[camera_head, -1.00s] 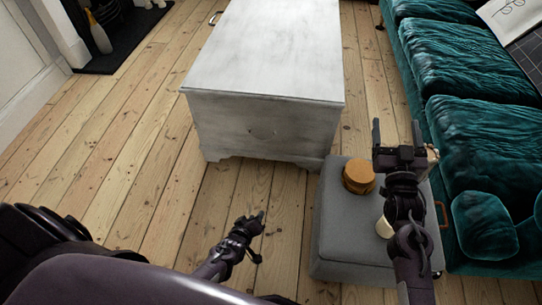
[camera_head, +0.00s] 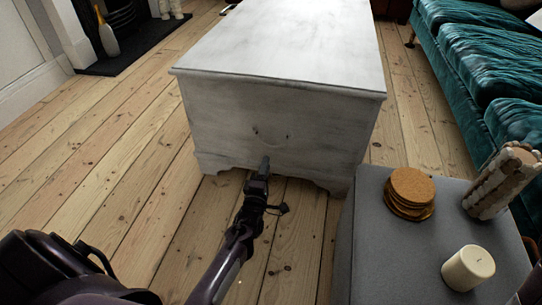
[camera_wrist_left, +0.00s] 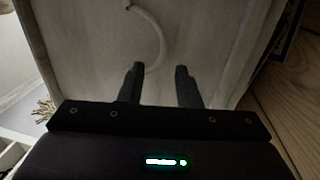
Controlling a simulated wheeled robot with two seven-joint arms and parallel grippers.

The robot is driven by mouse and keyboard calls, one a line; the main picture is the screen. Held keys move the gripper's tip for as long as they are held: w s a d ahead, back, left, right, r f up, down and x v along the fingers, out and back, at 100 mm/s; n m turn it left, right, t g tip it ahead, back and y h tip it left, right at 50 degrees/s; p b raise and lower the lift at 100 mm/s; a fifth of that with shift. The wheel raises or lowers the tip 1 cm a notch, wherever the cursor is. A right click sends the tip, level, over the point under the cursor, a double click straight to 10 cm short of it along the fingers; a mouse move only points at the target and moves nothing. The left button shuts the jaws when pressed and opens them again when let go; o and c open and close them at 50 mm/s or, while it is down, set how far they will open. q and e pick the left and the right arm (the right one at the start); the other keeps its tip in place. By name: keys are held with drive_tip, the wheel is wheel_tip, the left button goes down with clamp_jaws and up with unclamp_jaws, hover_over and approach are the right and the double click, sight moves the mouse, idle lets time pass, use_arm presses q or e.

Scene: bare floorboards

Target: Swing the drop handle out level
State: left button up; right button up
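The white chest (camera_head: 225,110) stands ahead of me, with its end panel facing me. A pale curved drop handle (camera_head: 271,138) hangs against that panel and blends into the white paint. My left gripper (camera_head: 264,166) is just below the handle, pointing at the panel. In the left wrist view the handle (camera_wrist_left: 158,35) is a thin white arc above the fingers, its lower end reaching toward the gap between them. The left gripper's fingers (camera_wrist_left: 158,70) are apart, with nothing clearly held. I cannot tell whether they touch the handle. My right gripper is out of view.
A grey ottoman (camera_head: 385,235) stands at the right, bearing cork coasters (camera_head: 411,190), a cream candle (camera_head: 468,269) and a stack of pale and brown pieces (camera_head: 502,181). A teal sofa (camera_head: 475,75) lies beyond. The floorboards (camera_head: 120,165) left of the chest are clear.

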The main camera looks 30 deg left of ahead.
use_arm(q)
drive_tip(key=b+x, duration=0.3)
drive_tip(key=x, duration=0.3)
drive_tip(key=shift+w, duration=0.4)
drive_tip(key=shift+a, duration=0.1)
clamp_jaws()
